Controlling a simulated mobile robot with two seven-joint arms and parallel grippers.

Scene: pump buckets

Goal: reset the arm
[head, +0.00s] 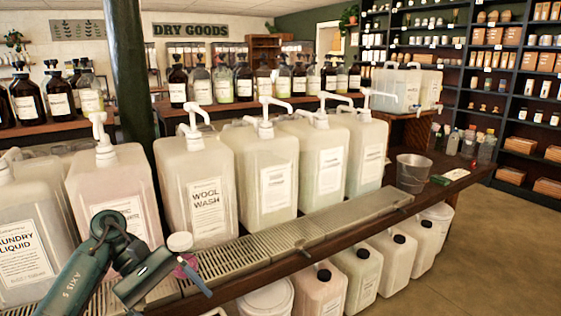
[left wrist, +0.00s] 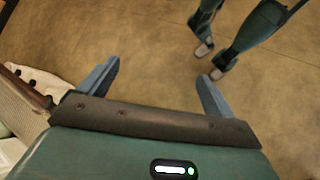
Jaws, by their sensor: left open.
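My left gripper (head: 172,304) is at the lower left of the head view, in front of the bench's metal drip grate (head: 290,238). In the left wrist view its two blue-grey fingers (left wrist: 160,78) are spread wide, with only brown floor between them. The gripper is open and empty. In the head view, a small pink jar with a pale lid (head: 180,242) shows just behind one finger; I cannot tell whether they touch. My right gripper cannot be made out in either view.
Large pump containers, including one labelled WOOL WASH (head: 203,165), line the bench behind the grate. Capped jugs (head: 356,270) stand on the shelf below. A metal bucket (head: 411,172) sits at the bench's right end. Open floor (head: 470,265) lies to the right.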

